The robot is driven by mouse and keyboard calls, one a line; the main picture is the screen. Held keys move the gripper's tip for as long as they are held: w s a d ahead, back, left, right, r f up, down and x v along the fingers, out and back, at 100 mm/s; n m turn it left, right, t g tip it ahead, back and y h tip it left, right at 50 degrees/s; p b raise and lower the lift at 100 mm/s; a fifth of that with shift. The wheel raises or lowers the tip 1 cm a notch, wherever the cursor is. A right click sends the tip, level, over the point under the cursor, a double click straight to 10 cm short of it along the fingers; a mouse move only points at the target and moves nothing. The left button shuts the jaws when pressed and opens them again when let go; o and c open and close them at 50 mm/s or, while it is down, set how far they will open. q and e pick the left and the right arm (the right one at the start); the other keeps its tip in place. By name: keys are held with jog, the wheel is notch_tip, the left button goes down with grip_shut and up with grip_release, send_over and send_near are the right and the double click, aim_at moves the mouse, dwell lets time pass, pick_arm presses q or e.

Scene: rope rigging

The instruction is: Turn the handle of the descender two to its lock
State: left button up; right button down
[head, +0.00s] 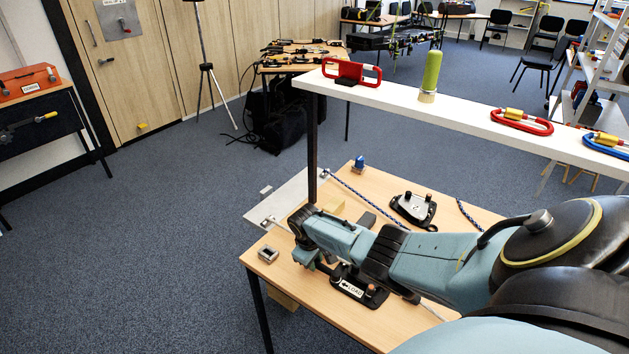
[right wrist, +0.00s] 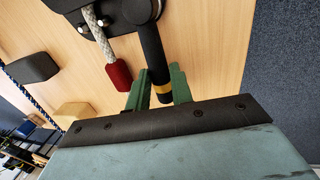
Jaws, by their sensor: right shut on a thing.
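A black descender (head: 374,297) lies on the wooden table with a white arrow label reading what looks like "LOAD". My right gripper (head: 322,264) is just left of it, low over the table. In the right wrist view the green fingers of my right gripper (right wrist: 160,92) are shut around a black handle (right wrist: 151,50), near its yellow band. The handle runs up to the dark descender body (right wrist: 120,10). A white rope (right wrist: 97,32) with a red end lies beside the handle. A second descender (head: 413,208) with a silver plate lies farther back. My left gripper is out of view.
A white beam (head: 450,120) on a black post stands above the table's far side, carrying red and blue carabiners and a green cylinder. Yellow and grey blocks lie behind my wrist. A small metal piece (head: 268,255) sits near the table's left corner.

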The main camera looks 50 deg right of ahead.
jog(key=shift+d, duration=0.1)
jog(key=c, duration=1.2)
grip_release()
jog(key=shift+c, duration=0.2)
jog(key=shift+r+p, duration=0.35)
jog(key=shift+r, duration=0.2)
notch_tip(320, 180, up, 12)
jog(key=a+p, duration=0.2)
jog(key=p, duration=0.2)
jog(key=shift+s+a, duration=0.2)
jog(key=shift+a, duration=0.1)
